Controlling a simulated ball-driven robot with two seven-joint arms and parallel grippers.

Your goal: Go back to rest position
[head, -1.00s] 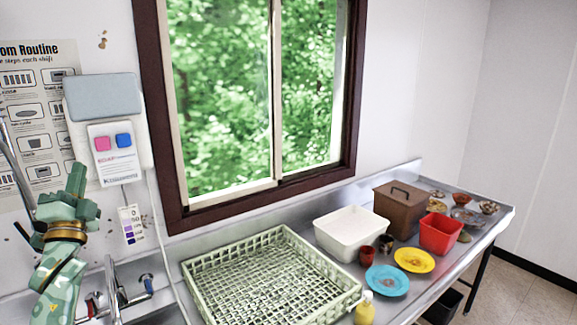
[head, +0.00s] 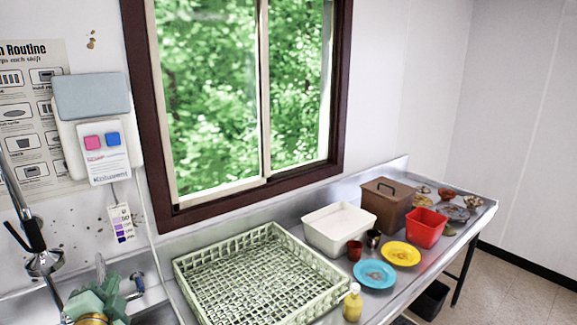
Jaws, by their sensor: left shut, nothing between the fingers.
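My left gripper (head: 100,295) is low at the left of the head view, in front of the sink and its tap. It is pale green, shut and empty, and touches none of the dishes. Part of it and most of its arm are cut off by the bottom edge. My right gripper is not in view.
A pale green dish rack (head: 262,243) stands on the steel counter, right of the sink. Beyond it are a white tub (head: 327,243), blue plate (head: 374,273), yellow plate (head: 399,253), red bin (head: 427,228), brown box (head: 376,205) and yellow bottle (head: 352,304). A spray faucet (head: 40,255) hangs at left.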

